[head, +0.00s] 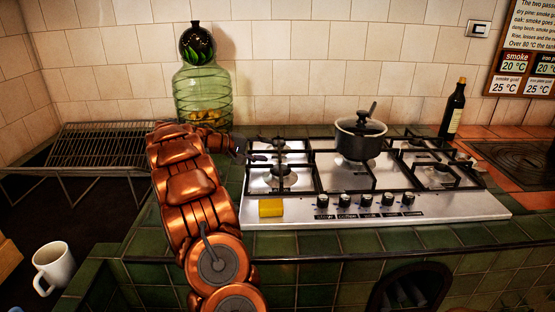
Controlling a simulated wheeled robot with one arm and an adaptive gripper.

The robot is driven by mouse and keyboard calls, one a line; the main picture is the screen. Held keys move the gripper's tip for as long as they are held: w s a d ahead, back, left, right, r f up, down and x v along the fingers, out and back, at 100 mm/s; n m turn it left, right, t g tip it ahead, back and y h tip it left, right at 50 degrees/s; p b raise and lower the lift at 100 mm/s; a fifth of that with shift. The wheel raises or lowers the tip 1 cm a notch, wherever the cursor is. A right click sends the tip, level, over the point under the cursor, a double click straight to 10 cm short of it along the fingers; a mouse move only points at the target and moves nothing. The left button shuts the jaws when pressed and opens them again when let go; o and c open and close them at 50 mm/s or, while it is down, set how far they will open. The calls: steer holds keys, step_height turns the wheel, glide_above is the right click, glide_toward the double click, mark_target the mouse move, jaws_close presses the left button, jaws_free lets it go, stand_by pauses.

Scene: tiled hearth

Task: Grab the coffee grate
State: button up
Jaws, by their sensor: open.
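No item is plainly marked as a coffee grate. Black grates lie over the burners of the steel hob (265,210). The left grate (283,178) spans the left burners, and its back part is partly behind my gripper. A wire rack grate (100,145) stands on legs at the far left. I cannot tell which of these the task names. My gripper (262,157) is a small dark shape at the end of my copper arm, over the hob's left edge. It is open, and I see nothing in it. Its contact with the grate cannot be judged.
A lidded black pot (360,140) stands mid-hob, and a dark bottle (453,110) behind its right end. A green glass jar (202,90) stands behind my arm. A white mug (53,266) is lower left.

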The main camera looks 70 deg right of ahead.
mark_target(279, 150)
steer(key=shift+p+x, duration=0.3)
steer(key=shift+x, duration=2.9)
steer(key=shift+d+r, duration=0.15)
steer(key=shift+r, duration=0.05)
jaws_close()
